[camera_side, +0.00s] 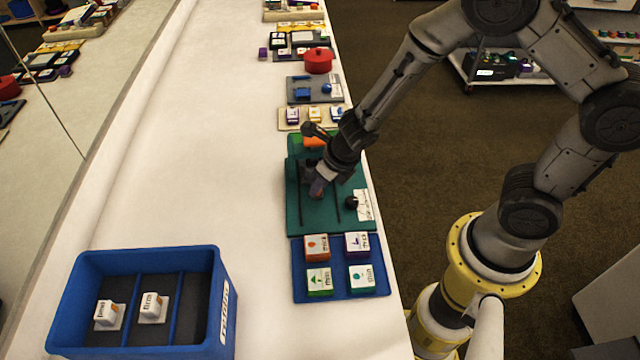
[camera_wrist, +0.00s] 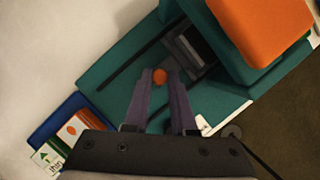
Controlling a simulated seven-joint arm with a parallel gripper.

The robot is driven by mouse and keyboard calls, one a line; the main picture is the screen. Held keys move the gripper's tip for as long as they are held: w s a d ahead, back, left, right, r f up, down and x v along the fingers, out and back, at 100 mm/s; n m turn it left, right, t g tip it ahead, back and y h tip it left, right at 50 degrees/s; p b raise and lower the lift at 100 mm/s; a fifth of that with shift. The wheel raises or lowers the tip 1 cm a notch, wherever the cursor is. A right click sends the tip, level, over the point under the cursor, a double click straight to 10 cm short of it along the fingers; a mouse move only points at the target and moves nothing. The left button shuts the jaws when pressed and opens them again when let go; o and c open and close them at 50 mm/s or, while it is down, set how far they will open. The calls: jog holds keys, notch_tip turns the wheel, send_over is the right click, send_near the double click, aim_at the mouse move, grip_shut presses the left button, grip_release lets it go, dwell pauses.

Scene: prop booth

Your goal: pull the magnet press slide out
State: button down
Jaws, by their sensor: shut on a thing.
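The magnet press has a flat teal base (camera_side: 300,215) with dark rails along it, and a raised teal body with an orange top (camera_wrist: 258,25). A grey and dark slide part (camera_wrist: 187,48) lies between the rails, beside the raised body. My gripper (camera_side: 317,188) reaches down over the base. The knob's link to the slide is hard to see. My wrist hides part of the press in the side view.
A blue tray with several labelled blocks (camera_side: 340,293) adjoins the near end of the base. A black knob (camera_side: 352,202) stands on the base's right. A blue divided bin (camera_side: 228,290) stands at front left. Other props line the table's far end. The white table (camera_side: 190,190) left of the press is clear.

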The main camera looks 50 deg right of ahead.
jog(key=s+a, duration=0.6)
jog(key=shift+s+a, duration=0.4)
jog(key=c, duration=0.7)
grip_release()
jog(key=shift+c, duration=0.2)
jog(key=v, duration=1.4)
jog(key=shift+f, duration=0.15)
